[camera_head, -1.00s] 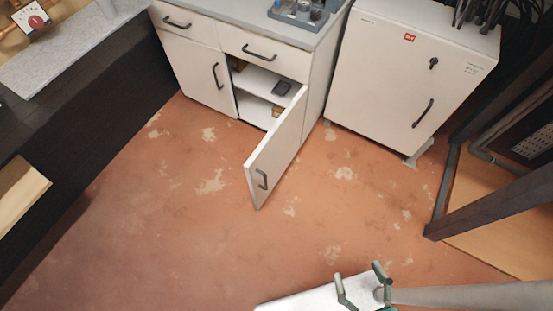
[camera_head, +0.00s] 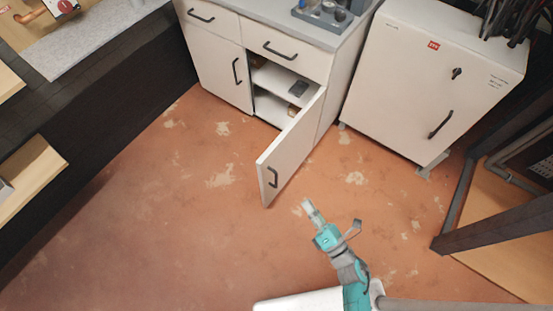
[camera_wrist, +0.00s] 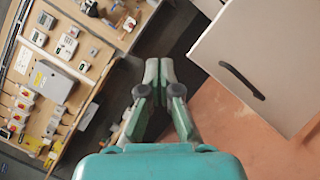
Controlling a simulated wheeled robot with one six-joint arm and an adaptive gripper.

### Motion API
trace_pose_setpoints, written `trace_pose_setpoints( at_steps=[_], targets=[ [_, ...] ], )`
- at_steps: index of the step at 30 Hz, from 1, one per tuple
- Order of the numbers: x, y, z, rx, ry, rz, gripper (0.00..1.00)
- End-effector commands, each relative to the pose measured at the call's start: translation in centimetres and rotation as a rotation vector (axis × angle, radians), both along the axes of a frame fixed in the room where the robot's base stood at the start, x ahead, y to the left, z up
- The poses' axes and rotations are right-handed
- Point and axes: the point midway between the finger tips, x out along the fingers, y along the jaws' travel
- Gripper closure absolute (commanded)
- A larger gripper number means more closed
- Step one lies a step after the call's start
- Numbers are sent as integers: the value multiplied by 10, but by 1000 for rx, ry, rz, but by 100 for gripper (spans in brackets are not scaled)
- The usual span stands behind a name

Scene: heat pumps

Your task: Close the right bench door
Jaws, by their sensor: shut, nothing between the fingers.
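The right bench door (camera_head: 290,148) is white with a dark bar handle (camera_head: 272,177). It stands wide open, swung out from the bench's right cupboard, and shelves with a few small items show behind it. My gripper (camera_head: 307,203) is shut and empty, in front of the door and to the right of its free edge, with a visible gap. In the wrist view the shut fingers (camera_wrist: 158,68) point ahead, and a white panel (camera_wrist: 262,60) with a dark handle is at the right, apart from them.
The left bench door (camera_head: 217,65) and the drawer (camera_head: 287,55) above the opening are shut. A white cabinet (camera_head: 430,85) stands to the right. A dark post and frame (camera_head: 490,222) are at the lower right. The floor (camera_head: 170,230) in front is clear.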

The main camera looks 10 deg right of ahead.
Motion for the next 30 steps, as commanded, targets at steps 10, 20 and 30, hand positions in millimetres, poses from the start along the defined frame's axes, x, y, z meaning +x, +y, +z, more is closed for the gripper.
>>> trace_pose_setpoints(
  at_steps=[10, 20, 30],
  targets=[
    [88, -17, -57, -651, -272, 167, 100],
    [112, -26, -75, -854, -374, 248, 100],
    [142, 4, -74, -853, -376, 250, 100]
  ],
)
